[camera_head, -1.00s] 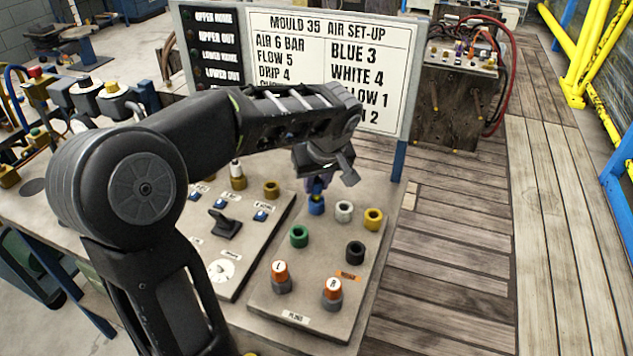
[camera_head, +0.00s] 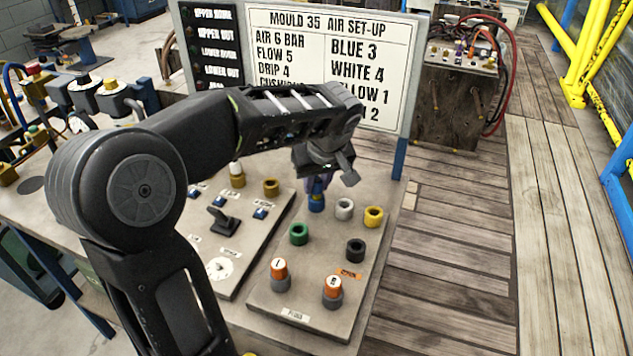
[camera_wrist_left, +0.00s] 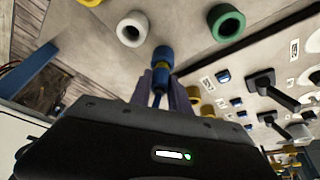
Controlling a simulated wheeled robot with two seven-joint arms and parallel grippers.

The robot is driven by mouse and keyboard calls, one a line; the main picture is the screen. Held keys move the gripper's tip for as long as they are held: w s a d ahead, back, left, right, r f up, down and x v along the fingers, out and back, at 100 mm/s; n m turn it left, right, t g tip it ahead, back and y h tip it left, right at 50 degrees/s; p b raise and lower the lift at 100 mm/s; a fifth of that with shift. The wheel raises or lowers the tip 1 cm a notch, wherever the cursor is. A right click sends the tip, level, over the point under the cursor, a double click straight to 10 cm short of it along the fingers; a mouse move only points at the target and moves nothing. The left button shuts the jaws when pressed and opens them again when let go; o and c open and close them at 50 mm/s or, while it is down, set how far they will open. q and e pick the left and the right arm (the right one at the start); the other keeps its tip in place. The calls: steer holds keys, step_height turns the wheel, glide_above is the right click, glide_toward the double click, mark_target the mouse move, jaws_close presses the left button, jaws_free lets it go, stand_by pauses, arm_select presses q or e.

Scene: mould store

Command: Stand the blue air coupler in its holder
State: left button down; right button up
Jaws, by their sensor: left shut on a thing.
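My left gripper (camera_head: 318,185) points down at the far end of the plug panel and is shut on the blue air coupler (camera_wrist_left: 160,77). In the left wrist view its purple fingers (camera_wrist_left: 164,97) close around the coupler. The blue holder (camera_head: 316,204) is a short ring on the panel, directly under the fingers; it also shows in the left wrist view (camera_wrist_left: 162,54). The coupler's lower end meets the holder, roughly in line with it. I cannot tell how deep it sits. The arm and fingers hide most of the coupler in the head view. My right gripper is not in view.
White (camera_head: 344,209), yellow (camera_head: 373,217), green (camera_head: 299,234) and black (camera_head: 355,250) holders stand close by on the panel. Two orange-topped knobs (camera_head: 332,289) are at its near end. A switch panel (camera_head: 240,240) lies to the left. The set-up board (camera_head: 330,65) rises behind.

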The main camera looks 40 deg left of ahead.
mark_target(317, 178)
arm_select(q)
steer(key=shift+f+b, duration=0.25)
steer(key=shift+b, duration=0.05)
stand_by(0.4)
steer(key=c, duration=0.7)
jaws_free()
steer(key=shift+c, duration=0.2)
steer(key=shift+r+p, duration=2.4)
steer(key=shift+r, duration=1.35)
